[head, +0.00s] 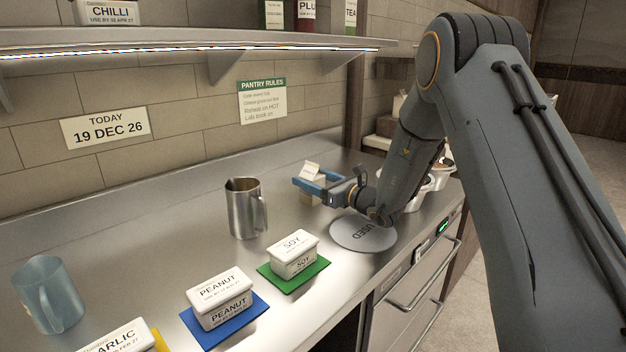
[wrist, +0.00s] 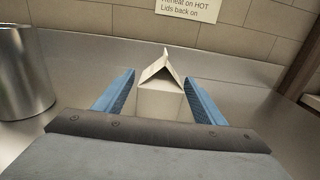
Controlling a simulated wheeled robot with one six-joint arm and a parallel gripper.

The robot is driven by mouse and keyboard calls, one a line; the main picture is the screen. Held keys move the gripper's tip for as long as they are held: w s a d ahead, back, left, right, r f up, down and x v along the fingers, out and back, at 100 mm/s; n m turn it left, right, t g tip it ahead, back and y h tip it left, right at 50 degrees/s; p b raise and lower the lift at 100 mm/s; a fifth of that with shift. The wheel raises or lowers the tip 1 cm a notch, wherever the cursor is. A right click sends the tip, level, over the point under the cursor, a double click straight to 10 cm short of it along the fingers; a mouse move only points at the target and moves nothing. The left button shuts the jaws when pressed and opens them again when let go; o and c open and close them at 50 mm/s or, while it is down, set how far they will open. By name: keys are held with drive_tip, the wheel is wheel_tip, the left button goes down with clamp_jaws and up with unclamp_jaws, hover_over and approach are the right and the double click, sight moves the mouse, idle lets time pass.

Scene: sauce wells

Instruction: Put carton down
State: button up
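The carton (head: 312,188) is a small pale box with a gabled top. It stands upright on the steel counter behind the grey USED disc. In the wrist view the carton (wrist: 160,100) is straight ahead, with its lower part hidden by my gripper's body. My gripper (head: 322,188) is low over the counter, reaching in from the right. In the wrist view its two blue fingers (wrist: 160,92) are spread, one on each side of the carton, with a thin gap seeming to show beside it.
A steel jug (head: 246,208) stands left of the carton. The USED disc (head: 362,234) lies under my wrist. Labelled SOY (head: 295,254) and PEANUT (head: 219,298) tubs sit on coloured mats in front. A blue-grey jug (head: 48,296) is far left. White pots (head: 440,174) are behind my arm.

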drive_tip(key=shift+r, duration=0.2)
drive_tip(key=b+v, duration=0.1)
drive_tip(key=v, duration=1.1)
drive_tip(key=shift+b, duration=0.3)
